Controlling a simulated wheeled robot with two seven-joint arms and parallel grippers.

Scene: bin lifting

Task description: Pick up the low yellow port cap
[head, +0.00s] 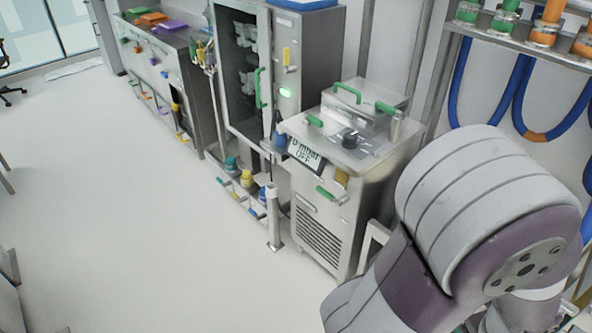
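A small yellow cap (246,178) sits low on the port row in front of the tall steel cabinet. It is between a teal cap (231,163) and a blue cap (264,193). Another small yellow piece (175,107) is on the bench front farther left. Neither of my grippers is in view. A large link of my arm fills the lower right, well apart from the caps.
The steel cabinet (226,80) stands behind the caps. A wheeled-size steel unit (318,215) with green handles and an "OFF" display stands right of them. A short post (274,228) rises close by. Blue hoses (513,90) hang at right. The floor (120,220) at left is clear.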

